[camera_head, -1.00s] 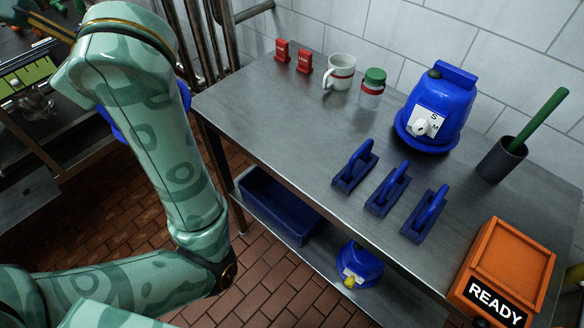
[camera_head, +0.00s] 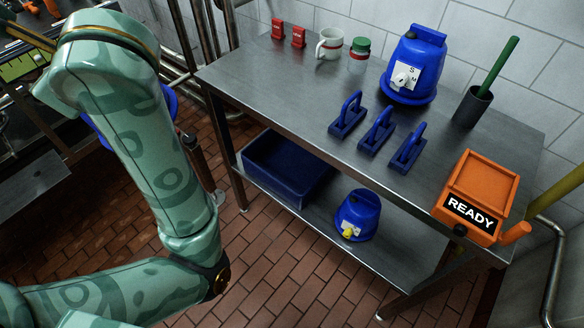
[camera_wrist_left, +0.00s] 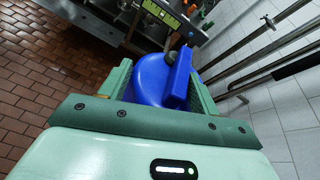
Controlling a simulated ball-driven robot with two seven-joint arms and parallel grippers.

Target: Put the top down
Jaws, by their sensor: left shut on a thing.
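My left gripper (camera_wrist_left: 166,84) is shut on a blue domed top (camera_wrist_left: 152,80) with a raised blue handle and a small dark knob, seen in the left wrist view. The top is held above the floor, clear of any surface. In the head view my left arm hides the gripper and most of this top; only blue edges (camera_head: 98,128) show beside the arm. A similar blue unit (camera_head: 413,65) with a white S/M dial stands on the steel bench (camera_head: 290,85). A smaller blue unit (camera_head: 357,215) with a yellow knob sits on the lower shelf. My right gripper is not in view.
Several blue handled tools (camera_head: 376,135) lie mid-bench. An orange READY box (camera_head: 482,185) is at right. A blue bin (camera_head: 285,168) is below. The bench's left part is clear.

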